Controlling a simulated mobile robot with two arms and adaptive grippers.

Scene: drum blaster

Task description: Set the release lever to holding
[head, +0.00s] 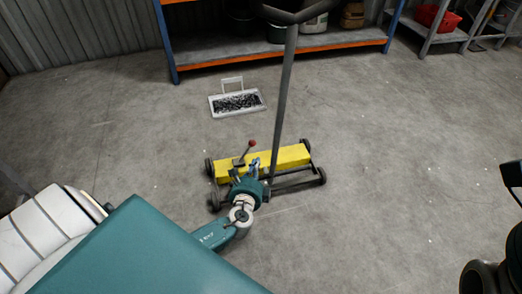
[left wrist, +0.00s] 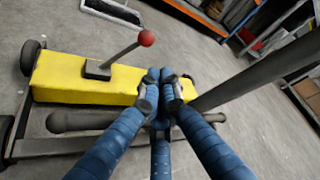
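The release lever is a grey rod with a red knob (head: 252,143) on the yellow body (head: 285,158) of a wheeled floor sweeper. In the left wrist view the lever (left wrist: 124,53) rises from a dark base plate on the yellow body and leans right toward its knob. My left gripper (head: 255,168) is over the sweeper's near side, just below the lever in the picture. In the left wrist view its blue fingers (left wrist: 161,78) are drawn together at the tips, right of the lever and apart from it, with nothing visible between them. My right gripper is not in view.
The sweeper's tall grey handle (head: 285,95) stands right beside my left gripper. A white tray (head: 216,113) of dark bits lies on the floor behind. A blue and orange shelf (head: 290,52) stands along the back.

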